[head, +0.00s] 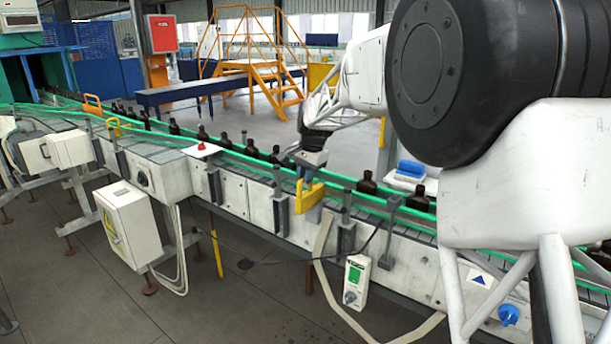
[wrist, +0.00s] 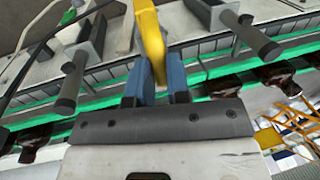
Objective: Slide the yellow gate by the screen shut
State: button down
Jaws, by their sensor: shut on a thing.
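The yellow gate (head: 309,198) stands at the near rail of the conveyor, left of and above a white box with a green screen (head: 355,275). My gripper (head: 304,178) reaches down onto the gate's upper part from above. In the wrist view, the blue fingers of my gripper (wrist: 156,72) sit on either side of the yellow gate (wrist: 150,35) and are shut on it. Part of the gate between the fingers is hidden. I cannot tell how far the gate stands along its travel.
Amber bottles (head: 251,148) stand in a row on the conveyor between green rails (head: 222,151), behind the gate. Grey posts (head: 280,190) rise on both sides of it. A yellow handle (head: 117,123) and an orange one (head: 92,104) are farther left. A cable hangs below.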

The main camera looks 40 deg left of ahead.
send_over(318, 186)
jog(key=shift+s, duration=0.1)
dwell(0.3)
jog(key=c, duration=1.1)
grip_release()
jog(key=shift+r, duration=0.1)
notch_tip(318, 186, up, 8)
jog(key=d, duration=0.1)
jog(key=shift+d+f, duration=0.25)
jog(key=shift+d, duration=0.05)
jog(key=shift+d, duration=0.1)
